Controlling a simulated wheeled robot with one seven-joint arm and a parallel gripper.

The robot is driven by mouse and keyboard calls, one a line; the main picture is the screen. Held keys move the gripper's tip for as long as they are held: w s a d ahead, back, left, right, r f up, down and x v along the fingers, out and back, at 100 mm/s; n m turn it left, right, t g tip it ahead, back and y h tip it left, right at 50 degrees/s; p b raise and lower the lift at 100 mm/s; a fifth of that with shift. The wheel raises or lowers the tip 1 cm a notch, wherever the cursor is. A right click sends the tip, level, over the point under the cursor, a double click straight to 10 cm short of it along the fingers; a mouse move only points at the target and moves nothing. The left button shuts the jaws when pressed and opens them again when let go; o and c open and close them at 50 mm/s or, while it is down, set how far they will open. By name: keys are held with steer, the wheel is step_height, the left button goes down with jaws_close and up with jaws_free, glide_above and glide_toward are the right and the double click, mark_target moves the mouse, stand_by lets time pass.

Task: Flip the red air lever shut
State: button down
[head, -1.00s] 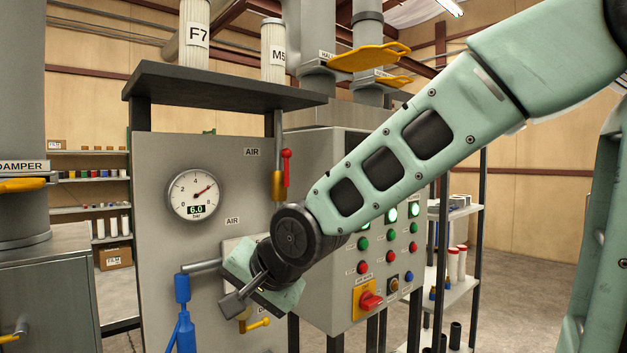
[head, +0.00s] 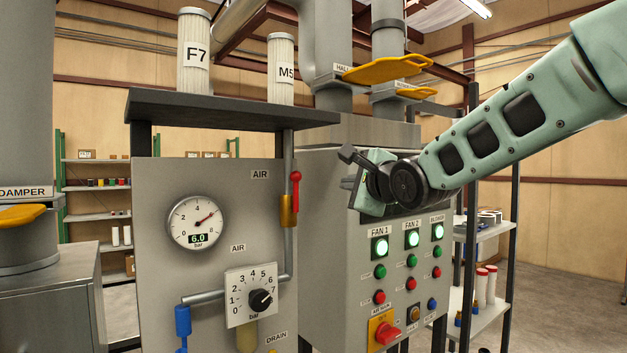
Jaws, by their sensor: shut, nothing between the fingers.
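The red air lever (head: 295,182) stands upright beside its brass valve body (head: 288,211), on the grey pipe at the right edge of the grey air panel (head: 215,178). Its handle lies in line with the pipe. An "AIR" label (head: 260,174) is to its left. My gripper (head: 345,168) is to the right of the lever, in front of the upper part of the fan control box. It is shut and empty, with its fingers pointing left, apart from the lever in the picture.
A round gauge (head: 196,222) reads 6.0 bar. A regulator dial (head: 261,300) sits below it. The fan control box (head: 340,270) carries lit lamps, buttons and a red rotary switch (head: 388,334). A dark shelf (head: 230,107) with filter cartridges overhangs the panel.

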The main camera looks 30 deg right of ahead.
mark_target(296, 193)
steer(key=w+a+p, duration=0.1)
steer(key=w+p, duration=0.4)
steer(key=w, duration=0.6)
steer(key=shift+w+a+r, duration=0.15)
steer(key=shift+w+a, duration=0.1)
steer(key=shift+w+a+b, duration=0.1)
steer(key=shift+b, duration=0.4)
steer(key=shift+a+n, duration=0.15)
steer(key=shift+n, duration=0.25)
